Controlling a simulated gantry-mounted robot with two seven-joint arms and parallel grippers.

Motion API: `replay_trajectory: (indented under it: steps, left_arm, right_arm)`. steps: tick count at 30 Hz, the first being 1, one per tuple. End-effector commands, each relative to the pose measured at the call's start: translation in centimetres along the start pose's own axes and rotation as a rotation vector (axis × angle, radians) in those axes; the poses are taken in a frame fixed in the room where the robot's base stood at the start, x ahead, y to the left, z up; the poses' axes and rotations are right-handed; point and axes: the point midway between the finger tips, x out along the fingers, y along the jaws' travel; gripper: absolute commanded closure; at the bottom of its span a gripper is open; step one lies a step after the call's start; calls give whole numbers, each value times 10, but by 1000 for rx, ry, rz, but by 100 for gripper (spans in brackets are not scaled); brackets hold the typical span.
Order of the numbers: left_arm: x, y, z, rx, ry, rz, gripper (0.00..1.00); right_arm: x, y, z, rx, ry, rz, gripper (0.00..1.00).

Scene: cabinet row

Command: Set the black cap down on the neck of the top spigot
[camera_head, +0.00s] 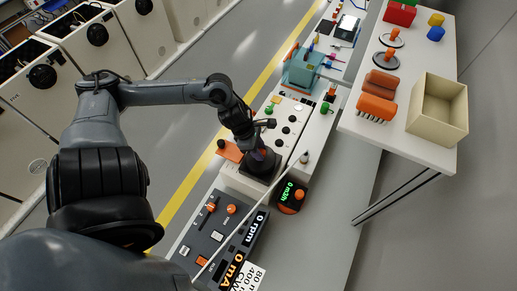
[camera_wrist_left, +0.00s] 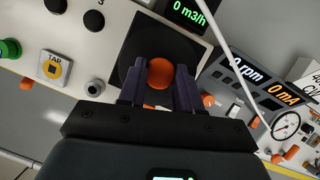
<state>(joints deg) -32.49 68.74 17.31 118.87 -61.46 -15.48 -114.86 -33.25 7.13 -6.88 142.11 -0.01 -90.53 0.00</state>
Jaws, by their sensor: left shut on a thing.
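My left gripper (camera_head: 259,157) reaches down from the left over a black square piece (camera_head: 262,178) on the pale panel. In the left wrist view its dark purple fingers (camera_wrist_left: 160,85) are closed around a round orange knob (camera_wrist_left: 160,72), with the black square piece (camera_wrist_left: 140,47) behind it. I cannot tell whether that knob belongs to the black piece. I cannot single out the black cap for certain. A small grey upright fitting (camera_head: 304,157) stands on the panel to the right. I cannot tell whether it is a spigot. My right gripper is not in view.
A green-digit display (camera_head: 292,195) is close on the right. A dark console (camera_head: 213,229) with knobs stands in front. An orange plate (camera_head: 229,150) lies just left of the gripper. A white shelf (camera_head: 412,155) holds a tan box (camera_head: 437,115) and brushes.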

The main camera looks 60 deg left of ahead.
Motion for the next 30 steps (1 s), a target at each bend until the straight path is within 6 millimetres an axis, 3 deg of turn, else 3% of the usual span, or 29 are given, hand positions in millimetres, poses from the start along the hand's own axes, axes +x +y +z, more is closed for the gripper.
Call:
replay_trajectory:
  steps: [9,10,15,25,30]
  left_arm:
    - [4,1,-5,-7,9,2,100]
    - [4,1,-6,-7,10,3,62]
    - [4,1,-4,-6,7,2,37]
    - [1,0,-3,-4,5,1,37]
    - [-10,0,-2,-5,4,1,37]
  right_arm:
    - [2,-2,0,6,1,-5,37]
    - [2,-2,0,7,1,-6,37]
    - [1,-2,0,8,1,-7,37]
    - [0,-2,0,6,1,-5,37]
    - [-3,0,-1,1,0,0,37]
